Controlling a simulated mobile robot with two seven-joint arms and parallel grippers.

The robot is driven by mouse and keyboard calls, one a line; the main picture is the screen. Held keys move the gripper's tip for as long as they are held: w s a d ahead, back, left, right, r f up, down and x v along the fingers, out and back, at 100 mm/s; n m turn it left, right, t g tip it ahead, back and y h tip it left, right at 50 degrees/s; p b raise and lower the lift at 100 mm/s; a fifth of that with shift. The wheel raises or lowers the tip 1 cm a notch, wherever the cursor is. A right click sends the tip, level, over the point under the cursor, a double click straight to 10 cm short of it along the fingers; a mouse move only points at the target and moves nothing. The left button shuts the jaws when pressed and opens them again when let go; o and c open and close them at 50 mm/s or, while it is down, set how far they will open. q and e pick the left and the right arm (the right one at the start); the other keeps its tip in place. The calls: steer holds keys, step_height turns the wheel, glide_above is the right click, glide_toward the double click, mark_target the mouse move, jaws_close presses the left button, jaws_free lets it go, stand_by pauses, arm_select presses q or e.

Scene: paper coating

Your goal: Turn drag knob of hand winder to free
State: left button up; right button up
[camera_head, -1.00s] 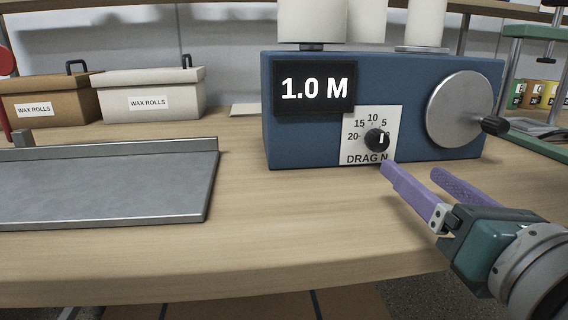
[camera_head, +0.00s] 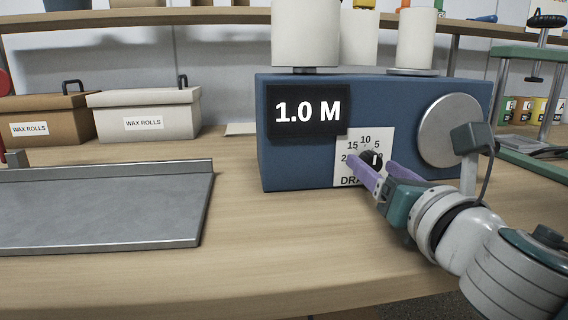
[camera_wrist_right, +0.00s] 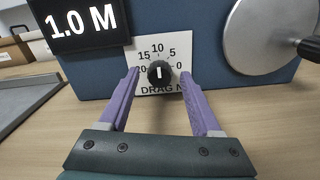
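The hand winder (camera_head: 300,158) is a blue box with a "1.0 M" display (camera_head: 308,112) and a silver crank disc (camera_head: 444,130). Its black drag knob (camera_head: 375,158) sits on a white dial plate marked 20, 15, 10, 5 and 0. In the right wrist view the knob (camera_wrist_right: 160,73) has a white line pointing about straight up, near 10. My right gripper (camera_head: 372,165) is open, its purple fingers either side of and just in front of the knob, with gaps on both sides in the wrist view (camera_wrist_right: 160,80). My left gripper is out of view.
A grey metal tray (camera_head: 100,222) lies on the wooden bench to the left. Two lidded wax roll boxes (camera_head: 145,114) stand behind it. White rolls (camera_head: 305,35) stand on the winder. Bare bench lies in front.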

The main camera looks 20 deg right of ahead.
jaws_close()
stand_by(0.3)
steer(key=shift+m, duration=0.4)
steer(key=m, duration=0.8)
steer(key=m+p, duration=0.1)
steer(key=m, duration=0.4)
steer(key=shift+m+p, duration=0.35)
steer(key=shift+m, duration=1.65)
